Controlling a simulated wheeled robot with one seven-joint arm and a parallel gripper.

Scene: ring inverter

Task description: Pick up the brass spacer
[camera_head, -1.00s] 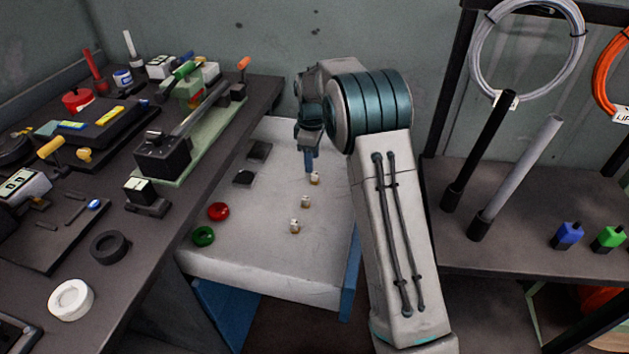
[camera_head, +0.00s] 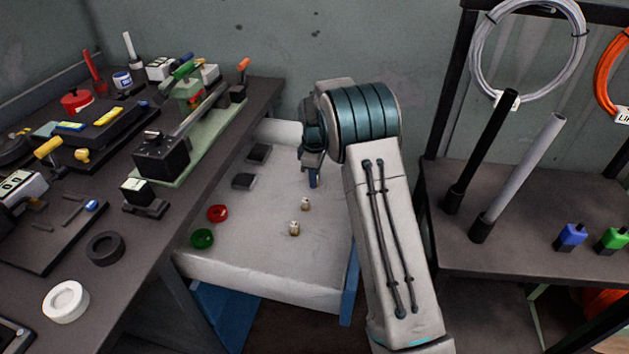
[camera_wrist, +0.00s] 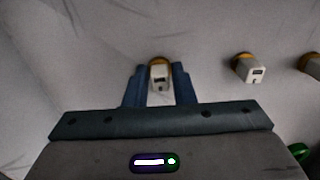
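Several small pieces, each a white labelled body with a brass-orange part behind it, stand on the pale work surface. Two show in the head view, a nearer one (camera_head: 294,228) and a farther one (camera_head: 305,204). I cannot tell from the labels which is the brass spacer. In the wrist view one piece (camera_wrist: 160,76) sits between the blue fingertips of my gripper (camera_wrist: 160,84), which are apart on either side of it. Another (camera_wrist: 249,68) stands to the right, and a third (camera_wrist: 311,65) is cut by the right edge. In the head view my gripper (camera_head: 313,179) is low over the surface, hiding the farthest piece.
A dark bench (camera_head: 122,262) with tools is at left. A shelf (camera_head: 520,215) with upright rods is at right.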

